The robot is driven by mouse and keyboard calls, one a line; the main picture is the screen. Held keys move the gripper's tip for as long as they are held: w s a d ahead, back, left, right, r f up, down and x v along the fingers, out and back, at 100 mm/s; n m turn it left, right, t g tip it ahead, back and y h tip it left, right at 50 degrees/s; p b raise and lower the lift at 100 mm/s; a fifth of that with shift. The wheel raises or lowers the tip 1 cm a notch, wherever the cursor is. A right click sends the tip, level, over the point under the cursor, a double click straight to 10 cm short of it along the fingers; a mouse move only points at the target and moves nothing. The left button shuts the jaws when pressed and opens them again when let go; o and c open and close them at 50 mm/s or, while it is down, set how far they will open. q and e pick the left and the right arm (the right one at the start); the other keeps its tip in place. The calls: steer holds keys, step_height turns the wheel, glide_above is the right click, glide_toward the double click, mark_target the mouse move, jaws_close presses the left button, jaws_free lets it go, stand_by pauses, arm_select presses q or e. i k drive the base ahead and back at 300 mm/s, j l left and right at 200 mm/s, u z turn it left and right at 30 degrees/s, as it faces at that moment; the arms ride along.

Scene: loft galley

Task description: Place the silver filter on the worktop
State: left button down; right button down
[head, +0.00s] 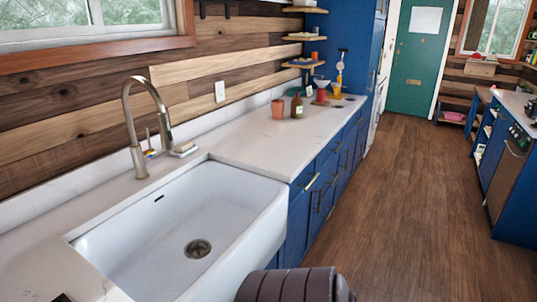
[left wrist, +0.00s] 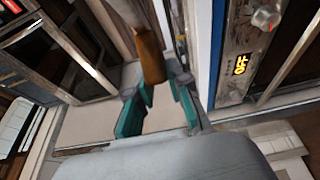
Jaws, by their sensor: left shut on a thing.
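My left gripper (left wrist: 160,88) shows in the left wrist view, with teal pads on its fingers. It is shut on a brown handle-like thing (left wrist: 150,58) that sticks out beyond the fingertips. The rest of that thing is hard to make out, and I cannot tell whether it belongs to the silver filter. The white worktop (head: 262,142) runs along the wall in the head view, beyond the sink. No silver filter can be clearly picked out on it. Neither gripper shows in the head view, and my right gripper is not in view.
A white sink (head: 150,235) with a tall tap (head: 130,120) takes up the near counter.

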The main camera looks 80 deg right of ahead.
mark_target(297, 160)
steer(key=k+l+z, duration=0.1)
steer(key=l+z, duration=0.7)
steer(key=l, duration=1)
steer(key=l+z, duration=0.15)
steer(key=l, duration=1.5)
steer(key=i+l+z, duration=0.15)
steer(key=l, duration=0.7)
steer(key=i+l, duration=0.1)
steer(key=l, duration=0.7)
steer(key=k+z, duration=0.05)
